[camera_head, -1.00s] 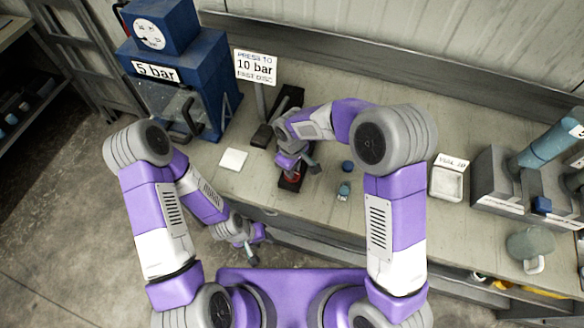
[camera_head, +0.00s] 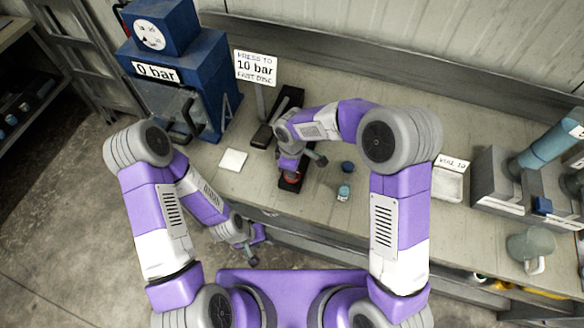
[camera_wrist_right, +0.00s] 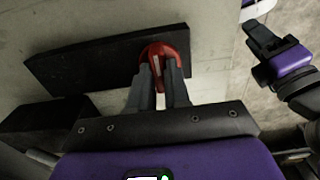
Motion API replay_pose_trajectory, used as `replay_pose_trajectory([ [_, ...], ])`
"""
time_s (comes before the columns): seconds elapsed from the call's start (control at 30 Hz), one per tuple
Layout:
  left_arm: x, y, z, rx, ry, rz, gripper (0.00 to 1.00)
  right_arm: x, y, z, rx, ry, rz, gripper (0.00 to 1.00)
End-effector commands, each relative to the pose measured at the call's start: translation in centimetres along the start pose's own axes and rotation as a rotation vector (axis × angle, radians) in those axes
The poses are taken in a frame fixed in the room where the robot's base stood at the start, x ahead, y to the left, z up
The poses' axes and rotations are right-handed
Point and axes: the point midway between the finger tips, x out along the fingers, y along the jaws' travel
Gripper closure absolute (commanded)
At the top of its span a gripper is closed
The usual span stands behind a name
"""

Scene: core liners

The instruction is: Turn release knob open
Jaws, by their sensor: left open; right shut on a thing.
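The release knob is red and round (camera_wrist_right: 165,58), on a black base plate (camera_wrist_right: 85,68) on the bench. In the head view the knob (camera_head: 292,178) shows as a small bit of red below my right gripper (camera_head: 290,168). In the right wrist view my right gripper (camera_wrist_right: 160,85) is shut on the knob's raised grip, its fingers on either side. The blue press (camera_head: 205,70) at the upper left has a white-faced gauge and a plate reading "0 bar". My left gripper (camera_head: 250,250) is open and empty, hanging low in front of the bench edge.
A sign (camera_head: 256,68) reads "PRESS TO 10 bar PAST DISC". A white square pad (camera_head: 233,160) lies left of the knob. A small blue cap (camera_head: 347,166) and a small vial (camera_head: 344,192) stand to its right. A white tray (camera_head: 447,184) and grey holders are farther right.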

Motion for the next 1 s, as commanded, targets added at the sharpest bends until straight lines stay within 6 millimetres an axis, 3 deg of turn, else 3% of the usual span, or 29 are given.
replay_pose_trajectory([
  [0.13, 0.0, 0.0, 0.0, 0.0, 0.0, 0.0, 0.57, -0.1, 0.1, 0.0, -0.004, 0.0, 0.003, 1.0],
  [0.17, 0.0, 0.0, 0.0, 0.0, 0.0, 0.0, 0.57, -0.1, 0.1, 0.0, -0.004, 0.0, 0.003, 0.8],
  [0.3, 0.0, 0.0, 0.0, 0.0, 0.0, 0.0, 0.57, -0.1, 0.1, 0.0, -0.003, 0.0, 0.003, 0.59],
  [0.67, 0.0, 0.0, 0.0, 0.0, 0.0, 0.0, 0.57, -0.6, 0.1, -0.1, -0.001, 0.002, 0.002, 0.57],
  [1.0, -0.3, 0.1, 0.0, 0.0, 0.0, 0.0, 0.57, -6.0, 0.1, -0.1, -0.001, 0.003, 0.005, 0.57],
])
